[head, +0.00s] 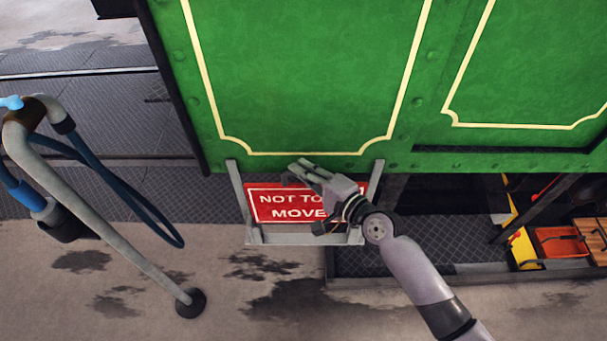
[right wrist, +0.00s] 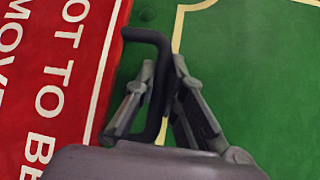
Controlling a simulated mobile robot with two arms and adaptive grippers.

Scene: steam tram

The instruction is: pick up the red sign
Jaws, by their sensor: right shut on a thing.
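The red sign (head: 285,203) has white letters and a white border. It sits at the lower edge of the green tram side, within a grey metal step frame (head: 238,195). My right gripper (head: 296,172) is at the sign's top edge, and its hand and wrist cover the sign's right part. In the right wrist view the sign (right wrist: 50,85) fills the left side. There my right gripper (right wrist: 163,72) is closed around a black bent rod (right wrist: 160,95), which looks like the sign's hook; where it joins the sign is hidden. My left gripper is not in view.
The green tram side (head: 300,80) stands directly behind the sign. A grey pipe stand (head: 120,235) with a blue hose is at left. A tray with an orange box (head: 560,243) is at right. The paved ground in front is open.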

